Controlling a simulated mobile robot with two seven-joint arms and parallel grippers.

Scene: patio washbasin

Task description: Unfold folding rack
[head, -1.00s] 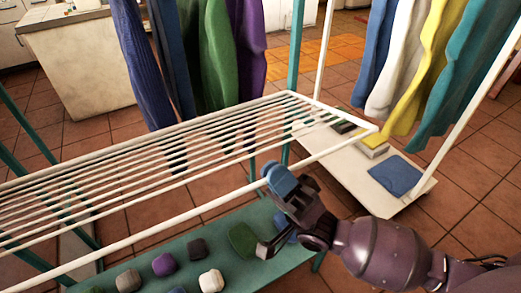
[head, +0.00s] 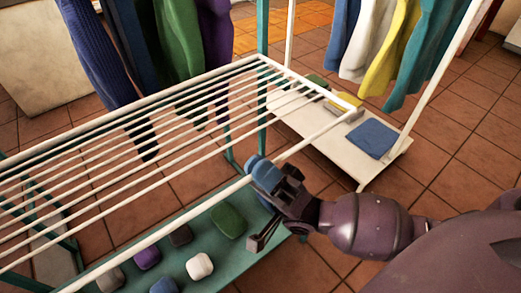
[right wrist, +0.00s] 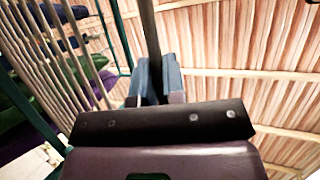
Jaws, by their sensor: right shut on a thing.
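The white folding rack (head: 207,91) has several parallel rods and stretches from the left edge to the middle of the head view. My right gripper (head: 260,170) is at its near long rail (head: 160,235), left of the near right corner. Its blue-tipped fingers are shut on this rail. In the right wrist view, the dark rail (right wrist: 150,30) runs between the fingers (right wrist: 159,80), and the rack's rods (right wrist: 50,60) show at the left. My left gripper is not in view.
A green shelf (head: 120,240) with several coloured folded bundles lies below the rack. Hanging clothes (head: 180,50) are behind it. A white rack with a low shelf (head: 335,140) and more garments stands at right. Tiled floor (head: 470,165) is clear at far right.

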